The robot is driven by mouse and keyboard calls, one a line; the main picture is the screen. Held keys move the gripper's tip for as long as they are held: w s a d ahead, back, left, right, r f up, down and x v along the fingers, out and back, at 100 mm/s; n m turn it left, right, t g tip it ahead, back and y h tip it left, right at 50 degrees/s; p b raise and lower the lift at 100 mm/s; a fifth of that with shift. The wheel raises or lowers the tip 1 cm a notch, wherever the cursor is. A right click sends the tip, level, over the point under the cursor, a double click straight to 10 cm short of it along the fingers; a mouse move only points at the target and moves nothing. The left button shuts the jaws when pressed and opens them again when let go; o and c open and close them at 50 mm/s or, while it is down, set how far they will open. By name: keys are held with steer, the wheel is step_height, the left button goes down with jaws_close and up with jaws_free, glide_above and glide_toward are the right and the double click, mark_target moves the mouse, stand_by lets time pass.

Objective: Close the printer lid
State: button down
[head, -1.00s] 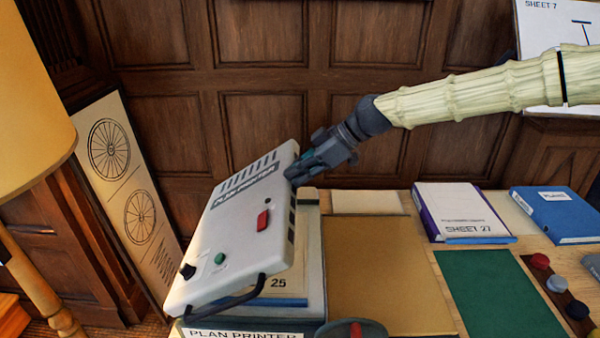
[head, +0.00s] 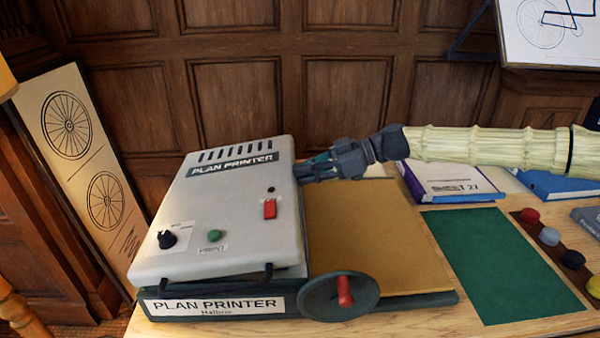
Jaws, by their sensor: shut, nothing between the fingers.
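The plan printer (head: 160,309) stands at the left end of the wooden table. Its light grey lid (head: 225,205) lies down over the body, with a narrow dark gap showing along the front edge under the black handle (head: 215,274). I cannot tell whether the lid is fully seated. My gripper (head: 300,172) is shut and empty at the lid's right rear side, its tips at or very near the lid edge. The arm reaches in from the right.
A hand wheel with a red knob (head: 345,291) sticks out at the printer's front right. A tan board (head: 370,240) lies right of the lid, then a green mat (head: 500,262). Several coloured knobs (head: 548,236) line the right.

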steer(key=shift+s+d+f+b, duration=0.1)
steer(key=shift+d+f+b, duration=0.05)
steer(key=shift+f+b, duration=0.7)
steer(key=shift+d+f+b, duration=0.15)
steer(key=shift+f+b, duration=0.35)
steer(key=shift+f, duration=0.5)
